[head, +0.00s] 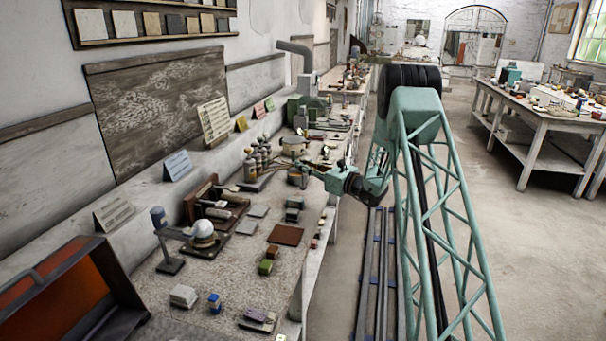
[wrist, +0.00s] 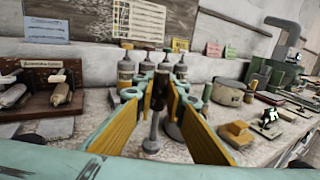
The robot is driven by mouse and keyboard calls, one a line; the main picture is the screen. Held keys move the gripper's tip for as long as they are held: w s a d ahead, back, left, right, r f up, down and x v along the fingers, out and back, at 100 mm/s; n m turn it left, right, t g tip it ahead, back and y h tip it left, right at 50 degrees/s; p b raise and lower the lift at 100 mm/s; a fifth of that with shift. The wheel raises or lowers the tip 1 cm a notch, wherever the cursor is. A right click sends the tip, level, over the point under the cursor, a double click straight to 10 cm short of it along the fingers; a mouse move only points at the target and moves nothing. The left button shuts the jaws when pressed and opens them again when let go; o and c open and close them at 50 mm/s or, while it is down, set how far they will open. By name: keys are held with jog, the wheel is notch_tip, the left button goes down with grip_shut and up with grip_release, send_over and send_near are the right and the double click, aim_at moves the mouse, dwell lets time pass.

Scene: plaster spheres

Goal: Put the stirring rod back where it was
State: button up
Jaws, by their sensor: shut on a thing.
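My gripper (wrist: 153,98) reaches over the bench with its yellow-padded fingers closed around a slim upright thing, which I take to be the stirring rod (wrist: 158,88). Its upper part is dark; a paler grey shaft below it runs down between the fingers. In the head view my gripper (head: 312,172) is over the bench, to the right of the grey bottles (head: 256,160); the rod is too small to tell there. In the wrist view several bottles (wrist: 125,70) stand close behind the rod.
A pale pot (wrist: 228,93) stands right of the bottles. A yellow block (wrist: 238,133) lies nearer on the right. A wooden rack with rollers (wrist: 40,88) stands at left. Cards lean along the wall.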

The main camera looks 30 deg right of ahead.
aim_at(303, 173)
jog(key=shift+f+b, duration=0.5)
jog(key=shift+f, duration=1.2)
jog(key=shift+f, duration=0.2)
jog(key=o, duration=0.8)
jog(key=shift+o, duration=0.2)
jog(key=shift+r, duration=0.2)
jog(key=shift+s+d, duration=0.2)
jog(key=shift+s, duration=0.3)
jog(key=p+v, duration=0.1)
jog(key=v, duration=1)
jog(key=shift+p, duration=0.4)
